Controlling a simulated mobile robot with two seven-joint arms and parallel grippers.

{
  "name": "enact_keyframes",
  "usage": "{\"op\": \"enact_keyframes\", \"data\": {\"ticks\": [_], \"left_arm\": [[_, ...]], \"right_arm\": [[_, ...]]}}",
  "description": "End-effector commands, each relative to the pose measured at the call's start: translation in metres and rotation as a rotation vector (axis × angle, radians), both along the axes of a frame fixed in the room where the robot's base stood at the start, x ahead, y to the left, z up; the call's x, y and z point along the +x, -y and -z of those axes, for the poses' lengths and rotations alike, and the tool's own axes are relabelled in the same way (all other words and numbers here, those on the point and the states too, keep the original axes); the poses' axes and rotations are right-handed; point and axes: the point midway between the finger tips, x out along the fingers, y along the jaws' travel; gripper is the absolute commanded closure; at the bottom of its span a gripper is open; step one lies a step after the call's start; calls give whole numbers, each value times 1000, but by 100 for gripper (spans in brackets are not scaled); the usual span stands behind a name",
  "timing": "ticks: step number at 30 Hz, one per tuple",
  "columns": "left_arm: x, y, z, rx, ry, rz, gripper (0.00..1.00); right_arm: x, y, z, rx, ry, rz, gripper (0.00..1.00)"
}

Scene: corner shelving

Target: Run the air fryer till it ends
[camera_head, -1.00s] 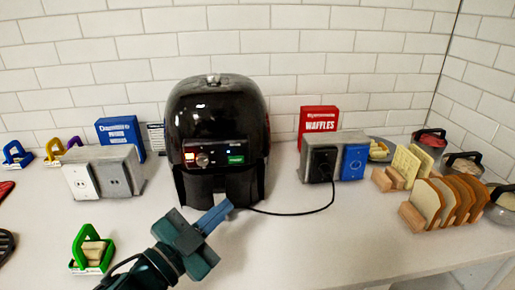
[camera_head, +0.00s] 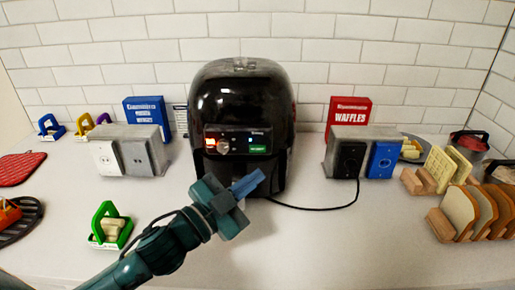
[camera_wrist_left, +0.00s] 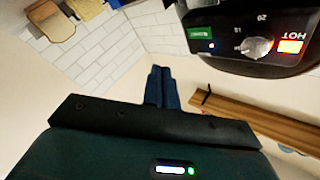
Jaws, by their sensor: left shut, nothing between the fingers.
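The black air fryer (camera_head: 243,105) stands on the white counter against the tiled wall. Its front panel has a lit orange-red HOT sign (camera_head: 211,143), a grey knob (camera_head: 223,146), a small blue light and a green button (camera_head: 258,149). The left wrist view shows the panel tilted, with the HOT sign (camera_wrist_left: 290,46), the knob (camera_wrist_left: 256,47) and the green button (camera_wrist_left: 203,32). My left gripper (camera_head: 250,183) is in front of the fryer's lower front, below the panel. Its blue fingers (camera_wrist_left: 162,88) are together and empty. My right gripper is not in view.
A grey outlet box (camera_head: 342,145) with a black cord plugged in stands right of the fryer; another outlet box (camera_head: 145,150) stands left. A green-handled holder (camera_head: 110,228) sits front left. Bread racks (camera_head: 470,212) stand right.

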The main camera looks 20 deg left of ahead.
Motion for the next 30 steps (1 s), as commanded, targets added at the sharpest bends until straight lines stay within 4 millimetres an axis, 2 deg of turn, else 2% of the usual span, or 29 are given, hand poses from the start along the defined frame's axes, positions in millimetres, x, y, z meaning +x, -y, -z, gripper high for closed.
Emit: {"op": "enact_keyframes", "data": {"ticks": [6,12,18,30], "left_arm": [[32,-10,-1,3,2,-1,100],[50,-14,-1,0,2,0,100],[57,-17,-1,-2,1,0,100],[57,-17,0,-2,1,0,100]], "right_arm": [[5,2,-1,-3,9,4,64],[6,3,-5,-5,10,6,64],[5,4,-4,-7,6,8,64],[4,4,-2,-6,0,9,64]]}}
